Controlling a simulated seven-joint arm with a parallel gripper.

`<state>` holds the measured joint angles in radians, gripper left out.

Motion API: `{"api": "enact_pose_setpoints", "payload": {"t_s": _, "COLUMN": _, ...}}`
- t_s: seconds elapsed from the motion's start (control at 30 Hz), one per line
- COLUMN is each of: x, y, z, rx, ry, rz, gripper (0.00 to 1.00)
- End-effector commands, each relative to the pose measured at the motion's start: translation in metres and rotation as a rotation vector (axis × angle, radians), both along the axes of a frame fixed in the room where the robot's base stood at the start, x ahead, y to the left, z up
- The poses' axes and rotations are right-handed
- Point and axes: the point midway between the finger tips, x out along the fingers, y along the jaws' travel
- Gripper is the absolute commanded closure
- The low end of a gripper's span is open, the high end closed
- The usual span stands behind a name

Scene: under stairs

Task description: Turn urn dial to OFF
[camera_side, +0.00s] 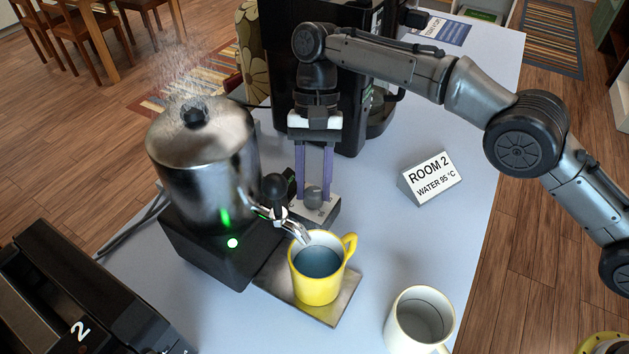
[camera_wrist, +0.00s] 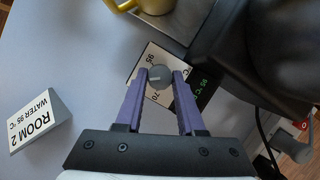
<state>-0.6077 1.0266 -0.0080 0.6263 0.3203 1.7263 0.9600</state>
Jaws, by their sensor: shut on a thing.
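The silver urn (camera_side: 200,165) stands at the left on a black base, steaming, with a green light lit. Its grey dial (camera_side: 313,197) sits on a pale control plate (camera_side: 327,212) beside the base. My gripper (camera_side: 313,187) points down over the plate, its purple fingers shut on the dial. In the wrist view, the fingertips (camera_wrist: 160,76) are on either side of the round dial (camera_wrist: 160,83). The fingers hide part of the plate.
A yellow mug (camera_side: 318,285) of liquid stands on a metal tray (camera_side: 335,308) under the spout. A white mug (camera_side: 420,318) is at the front right. A ROOM 2 sign (camera_side: 430,178) stands right of my gripper. A black machine (camera_side: 350,110) is close behind.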

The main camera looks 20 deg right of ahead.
Motion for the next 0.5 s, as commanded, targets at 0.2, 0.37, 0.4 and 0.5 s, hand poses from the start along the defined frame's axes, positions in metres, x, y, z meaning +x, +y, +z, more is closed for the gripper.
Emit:
{"api": "enact_pose_setpoints", "payload": {"t_s": 0.2, "x": 0.0006, "y": 0.0010, "z": 0.0002, "rx": 0.000, "ry": -0.002, "rz": 0.118, "gripper": 1.00}}
{"api": "enact_pose_setpoints", "payload": {"t_s": 0.37, "x": 0.0005, "y": 0.0010, "z": 0.0009, "rx": 0.000, "ry": -0.002, "rz": 0.169, "gripper": 1.00}}
{"api": "enact_pose_setpoints", "payload": {"t_s": 0.4, "x": 0.0005, "y": 0.0009, "z": 0.0010, "rx": 0.000, "ry": -0.002, "rz": 0.177, "gripper": 1.00}}
{"api": "enact_pose_setpoints", "payload": {"t_s": 0.5, "x": 0.0005, "y": 0.0010, "z": 0.0009, "rx": -0.001, "ry": -0.002, "rz": 0.191, "gripper": 1.00}}
